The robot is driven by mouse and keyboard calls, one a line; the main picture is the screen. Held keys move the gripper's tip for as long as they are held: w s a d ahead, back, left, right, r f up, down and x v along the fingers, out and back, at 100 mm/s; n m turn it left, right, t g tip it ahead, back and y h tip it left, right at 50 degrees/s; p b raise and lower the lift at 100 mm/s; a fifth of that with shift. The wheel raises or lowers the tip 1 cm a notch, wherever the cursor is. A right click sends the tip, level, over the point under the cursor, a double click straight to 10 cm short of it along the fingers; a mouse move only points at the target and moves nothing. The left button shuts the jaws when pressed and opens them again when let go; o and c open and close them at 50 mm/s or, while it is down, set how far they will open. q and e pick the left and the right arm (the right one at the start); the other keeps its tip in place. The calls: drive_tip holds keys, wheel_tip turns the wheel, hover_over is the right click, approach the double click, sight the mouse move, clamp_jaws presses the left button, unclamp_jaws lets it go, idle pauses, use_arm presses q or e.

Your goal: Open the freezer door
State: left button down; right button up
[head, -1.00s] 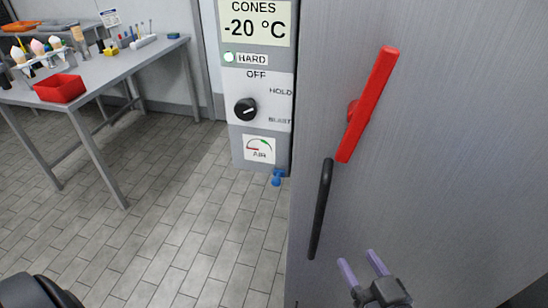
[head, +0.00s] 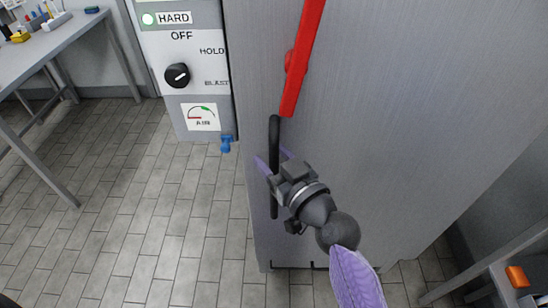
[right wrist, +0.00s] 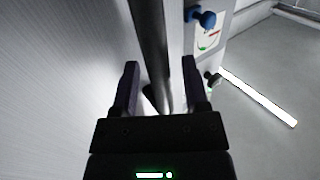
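The freezer door (head: 400,100) is a tall brushed-metal panel and looks shut. Its black vertical bar handle (head: 274,135) is near the door's left edge. A red lever (head: 303,60) is mounted above the handle, slanting up to the right. My right gripper (head: 274,160) is at the handle, with its purple fingers spread on either side of the bar. In the right wrist view the handle (right wrist: 151,45) runs between the two open fingers (right wrist: 160,72), with a gap visible to each side. My left gripper is out of view.
A control panel (head: 185,50) with a black knob (head: 177,75) and an AIR gauge (head: 201,116) is left of the door. A blue valve (head: 226,144) sticks out below it. A table (head: 50,40) stands at far left. The tiled floor (head: 150,220) between is clear.

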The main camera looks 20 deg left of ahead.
clamp_jaws()
idle(1.2)
